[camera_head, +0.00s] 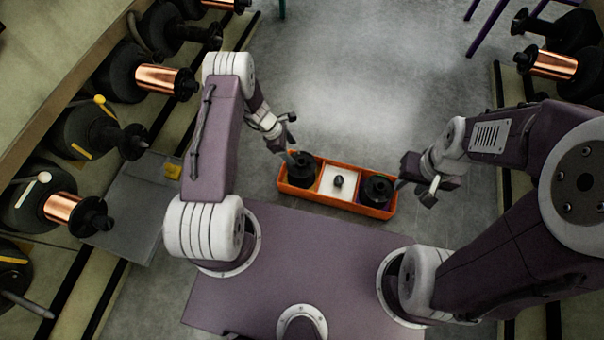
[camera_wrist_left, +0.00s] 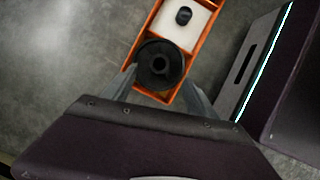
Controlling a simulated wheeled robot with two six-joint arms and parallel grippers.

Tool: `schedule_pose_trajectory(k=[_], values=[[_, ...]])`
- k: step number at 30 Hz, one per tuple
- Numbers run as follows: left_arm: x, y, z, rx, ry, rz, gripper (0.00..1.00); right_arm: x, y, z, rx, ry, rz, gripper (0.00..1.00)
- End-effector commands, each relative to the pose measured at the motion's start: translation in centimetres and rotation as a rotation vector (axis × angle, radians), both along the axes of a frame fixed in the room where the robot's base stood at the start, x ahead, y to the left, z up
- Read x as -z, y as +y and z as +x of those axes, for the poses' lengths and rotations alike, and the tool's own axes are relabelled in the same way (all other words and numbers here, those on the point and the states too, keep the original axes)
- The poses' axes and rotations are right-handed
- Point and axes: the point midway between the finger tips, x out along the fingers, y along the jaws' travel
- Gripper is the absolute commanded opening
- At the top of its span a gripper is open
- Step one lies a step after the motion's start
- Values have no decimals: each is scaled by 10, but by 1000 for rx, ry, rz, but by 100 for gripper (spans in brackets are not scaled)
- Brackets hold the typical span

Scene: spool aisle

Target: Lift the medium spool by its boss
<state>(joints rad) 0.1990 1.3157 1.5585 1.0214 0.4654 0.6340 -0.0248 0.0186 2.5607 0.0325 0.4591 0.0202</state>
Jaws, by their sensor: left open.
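An orange tray (camera_head: 337,203) has three compartments in a row. A black spool (camera_head: 301,170) with a raised centre sits in the left one, and it also shows in the left wrist view (camera_wrist_left: 160,65). A white square piece with a small dark knob (camera_head: 338,181) is in the middle. Another black spool (camera_head: 377,189) sits in the right one. I cannot tell which is the medium spool. My left gripper (camera_head: 288,140) is open, its fingers either side of the left spool's near part in the wrist view; contact is unclear. My right gripper (camera_head: 418,184) is beside the tray's right end.
A rack of black and copper spools (camera_head: 162,80) on pegs runs along the left, with a grey flat panel (camera_head: 127,205) below it. More spools (camera_head: 553,64) hang on the right. The grey floor (camera_head: 350,90) beyond the tray is clear.

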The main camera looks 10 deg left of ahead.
Motion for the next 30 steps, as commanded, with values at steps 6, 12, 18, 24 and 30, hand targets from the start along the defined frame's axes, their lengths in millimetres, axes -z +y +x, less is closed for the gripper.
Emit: schedule_pose_trajectory(k=[6,12,18,24,30], values=[[14,-5,1,2,-1,0,67,10,0,0,0,-1,0,36],[37,-14,4,2,-1,0,67,27,0,0,0,0,0,36],[51,-18,5,3,-1,0,67,39,0,0,0,-1,0,36],[85,-30,7,4,-3,2,67,66,0,0,0,0,0,36],[82,-32,8,2,-3,1,67,63,0,0,0,0,0,36]])
